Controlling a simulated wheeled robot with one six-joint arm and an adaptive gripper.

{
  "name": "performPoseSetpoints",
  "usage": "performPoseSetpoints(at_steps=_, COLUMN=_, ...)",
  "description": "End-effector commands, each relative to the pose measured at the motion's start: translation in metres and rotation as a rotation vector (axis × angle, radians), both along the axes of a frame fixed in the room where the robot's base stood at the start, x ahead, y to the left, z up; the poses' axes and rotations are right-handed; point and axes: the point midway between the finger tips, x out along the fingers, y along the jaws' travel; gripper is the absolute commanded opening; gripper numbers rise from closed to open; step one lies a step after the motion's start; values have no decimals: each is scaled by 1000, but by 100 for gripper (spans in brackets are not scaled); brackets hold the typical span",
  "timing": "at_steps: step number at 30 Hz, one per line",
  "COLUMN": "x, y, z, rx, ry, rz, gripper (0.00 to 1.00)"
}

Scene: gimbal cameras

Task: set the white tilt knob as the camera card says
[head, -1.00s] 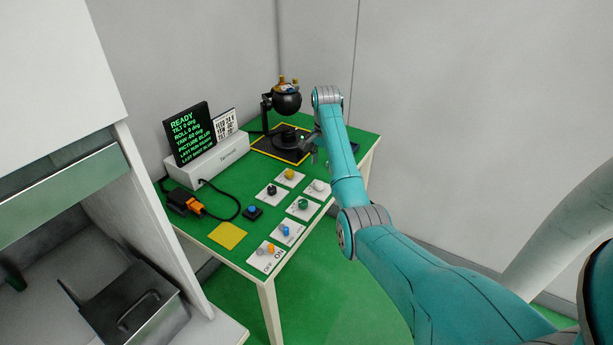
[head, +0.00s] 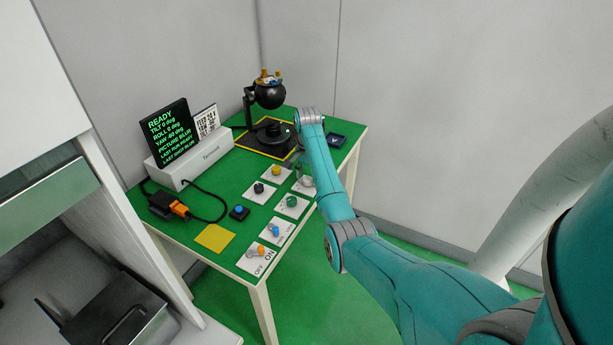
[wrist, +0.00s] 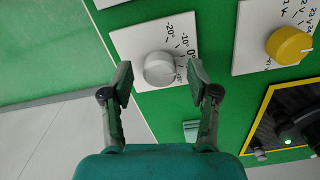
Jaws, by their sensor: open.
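The white tilt knob (wrist: 160,68) sits on a white plate (wrist: 128,42) with a printed degree scale showing -20°, -10° and 0. I cannot make out its pointer clearly. My gripper (wrist: 160,80) is open, with one finger on each side of the knob in the wrist view; I see no clear contact. In the head view my arm partly hides that plate. The camera card (head: 207,121) stands behind the white box; its print is too small to read surely. The screen (head: 168,132) reads READY, tilt 0 deg, roll 0 deg, yaw -60 deg, picture blur.
A yellow knob (wrist: 288,46) is on the neighbouring plate. Several other knobs and switches, a blue button (head: 239,210) and an orange plug (head: 179,209) with a cable share the green table. The black gimbal (head: 268,95) stands on a yellow-edged pad (head: 248,143) at the back.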

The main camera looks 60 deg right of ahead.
Motion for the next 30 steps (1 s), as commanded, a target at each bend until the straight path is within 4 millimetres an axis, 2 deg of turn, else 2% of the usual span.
performPoseSetpoints(at_steps=9, x=-1, y=0, z=-2, rx=-1, ry=-1, rz=-1, gripper=60)
performPoseSetpoints(at_steps=11, x=-1, y=0, z=-2, rx=-1, ry=-1, rz=-1, gripper=47)
performPoseSetpoints(at_steps=16, x=-1, y=0, z=-2, rx=-1, ry=-1, rz=-1, gripper=5)
performPoseSetpoints(at_steps=17, x=-1, y=0, z=-2, rx=-1, ry=-1, rz=-1, gripper=0)
performPoseSetpoints(at_steps=30, x=0, y=0, z=-2, rx=0, ry=-1, rz=82, gripper=0)
